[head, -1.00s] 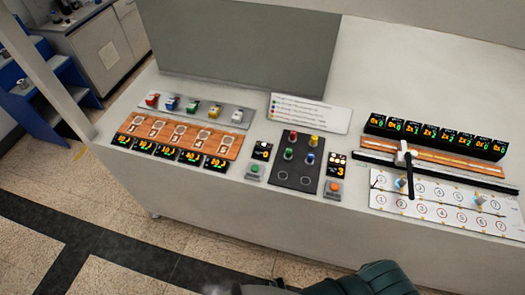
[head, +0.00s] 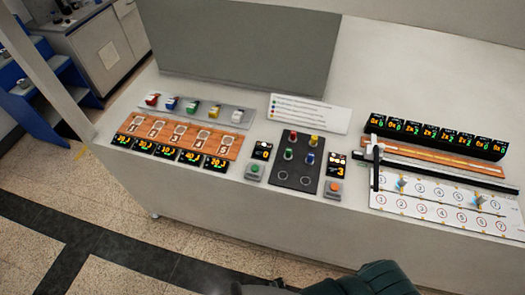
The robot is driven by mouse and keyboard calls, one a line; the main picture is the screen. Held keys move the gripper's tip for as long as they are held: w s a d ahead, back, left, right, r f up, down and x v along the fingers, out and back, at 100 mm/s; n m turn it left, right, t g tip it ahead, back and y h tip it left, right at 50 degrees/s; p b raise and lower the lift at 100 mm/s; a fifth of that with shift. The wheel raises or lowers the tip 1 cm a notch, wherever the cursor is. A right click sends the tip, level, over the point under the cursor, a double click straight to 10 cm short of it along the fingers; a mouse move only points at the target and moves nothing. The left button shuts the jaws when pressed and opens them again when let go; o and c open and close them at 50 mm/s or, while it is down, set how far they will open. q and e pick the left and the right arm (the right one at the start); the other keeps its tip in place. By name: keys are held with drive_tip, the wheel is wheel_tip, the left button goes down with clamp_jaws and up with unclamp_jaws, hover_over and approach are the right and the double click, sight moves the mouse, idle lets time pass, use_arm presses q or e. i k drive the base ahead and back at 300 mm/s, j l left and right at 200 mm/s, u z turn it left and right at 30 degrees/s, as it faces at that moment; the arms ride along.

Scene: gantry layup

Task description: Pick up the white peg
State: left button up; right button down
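The white peg (head: 238,116) stands at the right end of a grey strip (head: 215,111) on the bench, in a row with red (head: 152,99), blue (head: 171,103), green (head: 192,107) and yellow (head: 214,111) pegs. It is apart from the yellow peg, and nothing holds it. Neither gripper can be made out in the head view. Only a dark green rounded part of my own body shows at the bottom edge, well below the bench top.
In front of the pegs lies a wooden board (head: 187,136) with numbered round places and small displays. A dark panel (head: 297,163) with coloured pegs lies at the middle. A gantry (head: 376,160) stands over a white numbered plate (head: 440,212) at right. A grey screen (head: 245,55) stands behind.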

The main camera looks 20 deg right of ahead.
sight(405, 179)
drive_tip(key=k+j+z, duration=0.1)
drive_tip(key=z, duration=2.05)
drive_tip(key=i+l, duration=0.1)
drive_tip(key=l+u, duration=0.1)
drive_tip(key=l, duration=0.2)
drive_tip(key=i, duration=0.05)
